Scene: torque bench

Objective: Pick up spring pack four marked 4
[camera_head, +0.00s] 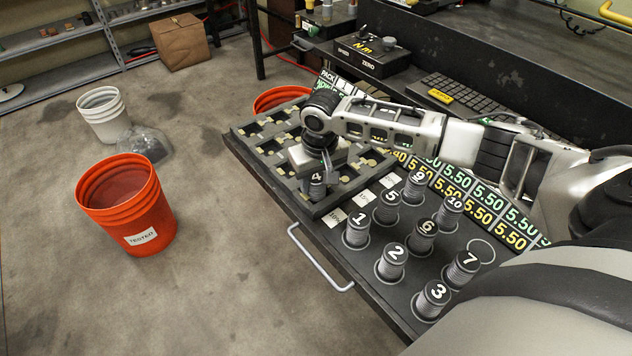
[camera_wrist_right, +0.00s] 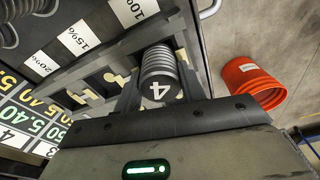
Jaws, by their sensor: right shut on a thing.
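Spring pack four (camera_head: 317,184), a grey coil with a dark top cap marked 4, sits between the fingers of my right gripper (camera_head: 318,172). It is at the near edge of the dark slotted tray (camera_head: 335,209). In the right wrist view the pack (camera_wrist_right: 158,73) shows its white 4, with a finger on each side, and the gripper is shut on it. I cannot tell whether its lower end touches the tray. My left gripper is not in view.
Other numbered spring packs, such as 1 (camera_head: 356,231) and 5 (camera_head: 387,207), stand on the bench right of the tray. An orange bucket (camera_head: 125,205) labelled TESTED and a white bucket (camera_head: 103,115) stand on the floor at left. A torque tester (camera_head: 372,52) is behind.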

